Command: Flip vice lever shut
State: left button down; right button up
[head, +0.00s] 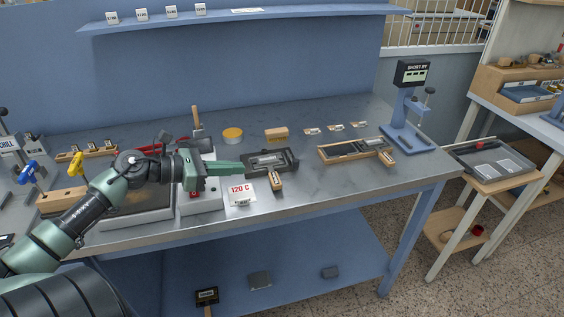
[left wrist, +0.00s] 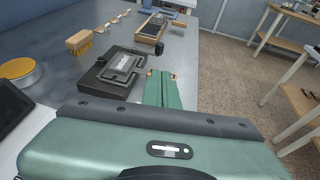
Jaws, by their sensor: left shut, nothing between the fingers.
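The vice (head: 270,159) is a dark block on the bench with a grey metal piece on top. In the left wrist view the vice (left wrist: 102,80) lies ahead and left of my fingers. A short wooden handle (head: 275,181), which looks like its lever, sticks out at its front. My left gripper (head: 242,168) is shut and empty, its green fingertips close to the vice's left side in the head view. In the left wrist view the fingers (left wrist: 164,88) hide most of the handle; only bits of wood show beside the tips. I cannot tell whether they touch. My right gripper is not in view.
A "120 C" sign (head: 240,192) stands just below my left gripper. A wooden tray (head: 352,150) lies to the right, with a blue stand (head: 408,135) behind it. A brush (head: 276,134) and a yellow-topped tin (head: 232,134) sit behind the vice. The right front bench top is clear.

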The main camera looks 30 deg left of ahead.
aim_at(291, 157)
pick_arm(q)
jog(key=shift+w+f, duration=0.15)
jog(key=shift+w, duration=0.1)
jog(key=p+x, duration=0.1)
jog(key=x, duration=0.5)
jog(key=shift+w+d, duration=0.15)
jog(key=shift+w, duration=0.1)
jog(key=x, duration=0.2)
jog(key=p+x, duration=0.1)
jog(key=r+p+x, duration=0.1)
jog(key=x, duration=0.1)
jog(key=shift+w+d+f, duration=0.1)
jog(key=shift+w+d, duration=0.15)
jog(key=shift+w, duration=0.15)
jog(key=shift+w+d+f, duration=0.2)
jog(key=shift+w+d, duration=0.1)
jog(key=shift+w, duration=0.15)
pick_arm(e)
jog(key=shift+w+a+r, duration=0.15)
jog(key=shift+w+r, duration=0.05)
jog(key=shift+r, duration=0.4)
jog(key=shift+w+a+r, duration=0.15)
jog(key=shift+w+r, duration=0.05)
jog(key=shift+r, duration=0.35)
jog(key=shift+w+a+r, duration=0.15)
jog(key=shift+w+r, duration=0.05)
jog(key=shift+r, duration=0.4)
